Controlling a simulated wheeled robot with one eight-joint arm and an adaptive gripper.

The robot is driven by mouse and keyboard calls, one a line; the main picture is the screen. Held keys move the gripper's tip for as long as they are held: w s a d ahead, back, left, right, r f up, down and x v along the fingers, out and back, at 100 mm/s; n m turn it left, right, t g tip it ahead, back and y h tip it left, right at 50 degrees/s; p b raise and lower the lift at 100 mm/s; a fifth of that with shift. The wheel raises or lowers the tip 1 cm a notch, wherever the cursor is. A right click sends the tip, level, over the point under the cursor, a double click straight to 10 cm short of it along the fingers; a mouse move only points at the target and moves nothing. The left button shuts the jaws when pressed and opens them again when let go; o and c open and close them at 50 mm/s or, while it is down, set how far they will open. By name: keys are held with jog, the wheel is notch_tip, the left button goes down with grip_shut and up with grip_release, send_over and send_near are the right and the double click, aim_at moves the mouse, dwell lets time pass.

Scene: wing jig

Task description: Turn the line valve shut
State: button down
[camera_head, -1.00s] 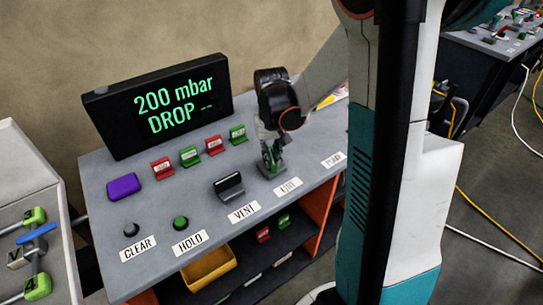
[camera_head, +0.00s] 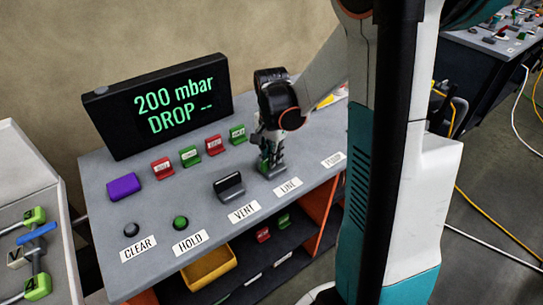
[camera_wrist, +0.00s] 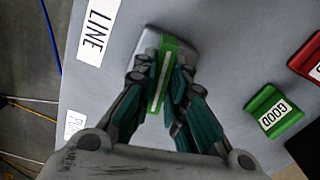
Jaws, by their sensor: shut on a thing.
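The line valve has a green handle with a white stripe (camera_wrist: 165,72) on a pale grey base (camera_wrist: 186,45), beside the LINE label (camera_wrist: 97,30). My gripper (camera_wrist: 160,84) is shut on the green handle, with one finger on each side of it in the wrist view. In the head view my gripper (camera_head: 270,162) points down at the valve behind the LINE label (camera_head: 288,187). The fingers and wrist hide most of the valve there, with only a bit of green showing.
The vent valve (camera_head: 229,186) with a black handle stands left of my gripper. Red and green tags, including a GOOD tag (camera_wrist: 273,111), stand behind. The display (camera_head: 158,105) reads "200 mbar DROP --". A purple block (camera_head: 124,187) and two knobs are at the left.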

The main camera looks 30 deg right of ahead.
jog(key=shift+m, duration=1.2)
jog(key=c, duration=1.6)
grip_release()
notch_tip(320, 180, up, 12)
jog(key=shift+a, duration=0.1)
